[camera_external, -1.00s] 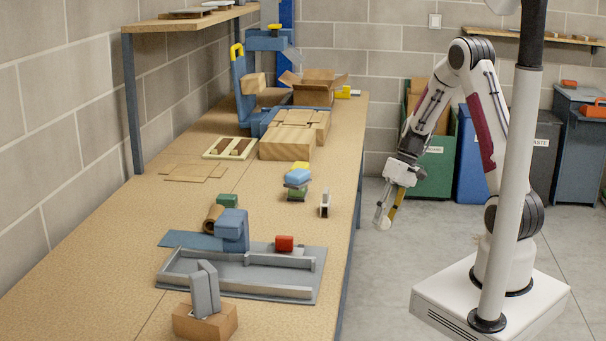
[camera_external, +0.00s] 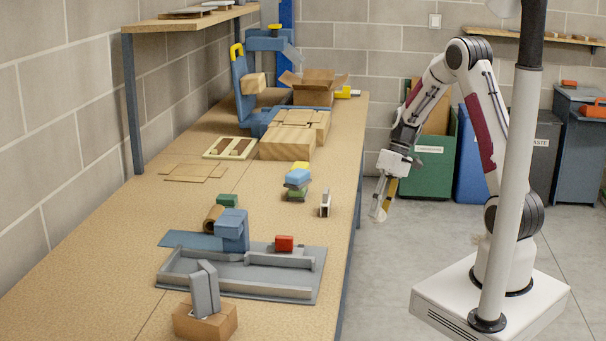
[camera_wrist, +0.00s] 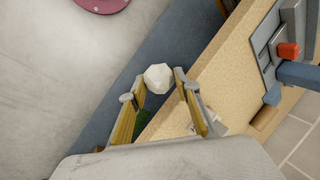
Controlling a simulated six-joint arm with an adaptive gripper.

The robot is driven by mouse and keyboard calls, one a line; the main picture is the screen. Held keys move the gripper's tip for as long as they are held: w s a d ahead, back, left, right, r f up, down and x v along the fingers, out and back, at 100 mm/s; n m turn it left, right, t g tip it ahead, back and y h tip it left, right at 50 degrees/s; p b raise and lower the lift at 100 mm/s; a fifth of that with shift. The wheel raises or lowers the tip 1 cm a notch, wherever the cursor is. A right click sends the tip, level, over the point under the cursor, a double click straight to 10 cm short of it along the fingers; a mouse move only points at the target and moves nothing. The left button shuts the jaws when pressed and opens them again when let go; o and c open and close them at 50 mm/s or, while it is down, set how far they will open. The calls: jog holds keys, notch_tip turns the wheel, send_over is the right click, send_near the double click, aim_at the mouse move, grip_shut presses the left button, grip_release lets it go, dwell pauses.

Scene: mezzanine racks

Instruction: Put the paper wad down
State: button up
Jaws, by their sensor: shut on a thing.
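The paper wad (camera_wrist: 158,78) is a small white crumpled ball, seen in the wrist view between the tips of my gripper (camera_wrist: 156,90). My gripper is shut on it, with one finger on each side. In the external view my gripper (camera_external: 379,210) hangs just off the right edge of the workbench (camera_external: 270,210), pointing down. In the wrist view the edge of the bench (camera_wrist: 225,75) passes behind the wad.
On the bench are a grey tray with a red block (camera_external: 284,243), a stack of coloured blocks (camera_external: 297,179) and a small white-and-dark item (camera_external: 325,203). Bins, green (camera_external: 432,165) and blue (camera_external: 470,165), stand on the floor behind.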

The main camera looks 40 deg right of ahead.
jog(key=a+r+m+t, duration=0.1)
jog(key=a+r+m, duration=0.2)
jog(key=a, duration=0.4)
jog(key=a+r+m+t+h, duration=0.1)
jog(key=a+r+m, duration=0.3)
jog(key=a, duration=0.4)
jog(key=s+a+r+m+t, duration=0.1)
jog(key=a+r+m+t, duration=0.1)
jog(key=a+r+m, duration=0.2)
jog(key=shift+a+r+m+t+h, duration=0.15)
jog(key=shift+a+m+t+h, duration=0.4)
jog(key=shift+a, duration=1.2)
jog(key=shift+m, duration=0.25)
jog(key=shift+f, duration=2.5)
jog(key=shift+f, duration=2.3)
